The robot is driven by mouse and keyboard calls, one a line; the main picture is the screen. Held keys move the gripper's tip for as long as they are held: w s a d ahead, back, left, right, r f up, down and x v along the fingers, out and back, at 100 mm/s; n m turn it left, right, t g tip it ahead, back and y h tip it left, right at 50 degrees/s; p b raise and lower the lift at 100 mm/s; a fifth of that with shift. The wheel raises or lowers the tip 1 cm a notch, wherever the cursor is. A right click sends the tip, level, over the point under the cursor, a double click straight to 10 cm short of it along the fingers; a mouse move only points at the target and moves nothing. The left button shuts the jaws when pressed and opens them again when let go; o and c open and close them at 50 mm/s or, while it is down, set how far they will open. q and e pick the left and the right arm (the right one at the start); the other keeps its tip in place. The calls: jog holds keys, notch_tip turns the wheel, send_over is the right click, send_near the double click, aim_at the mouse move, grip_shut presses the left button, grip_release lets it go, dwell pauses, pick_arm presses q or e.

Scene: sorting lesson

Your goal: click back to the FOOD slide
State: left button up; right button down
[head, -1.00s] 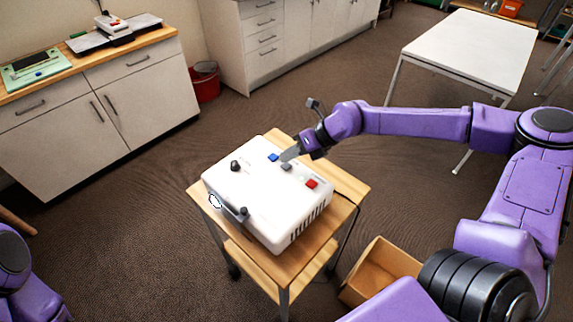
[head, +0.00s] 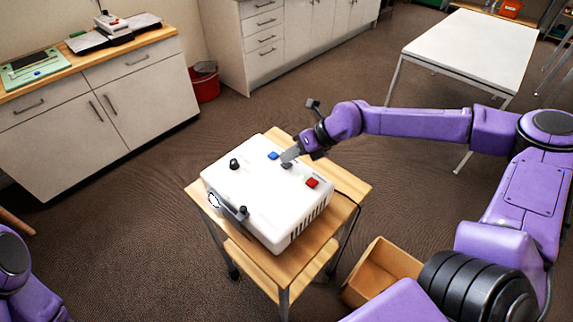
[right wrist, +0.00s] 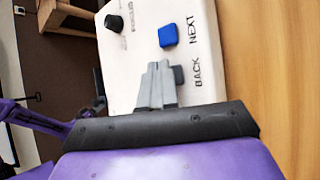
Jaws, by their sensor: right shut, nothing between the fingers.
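A white slide projector (head: 250,200) sits on a small wooden cart. On its top are a blue button (head: 273,156), a grey button (head: 287,166), a red button (head: 312,183) and a black knob (head: 234,164). In the right wrist view, NEXT is printed by the blue button (right wrist: 167,35) and BACK by the grey button (right wrist: 180,75). My right gripper (head: 290,157) is shut and empty, its fingertips at the grey button and partly covering it. I cannot tell whether they touch it. My left gripper is out of view. No projected slide is visible.
The wooden cart (head: 348,185) has bare top at its right and back edges. An open cardboard box (head: 385,268) stands on the floor beside it. A white table (head: 475,45) is at the back right, and a counter with cabinets (head: 110,100) at the left.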

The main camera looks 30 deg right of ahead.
aim_at(291, 164)
jog(key=shift+f+b, duration=0.45)
jog(key=shift+b, duration=0.1)
dwell(0.5)
dwell(0.4)
jog(key=shift+r+p, duration=0.55)
jog(key=shift+r, duration=0.35)
jog(key=shift+r+p, duration=1.7)
jog(key=shift+r, duration=0.85)
jog(key=shift+f, duration=0.1)
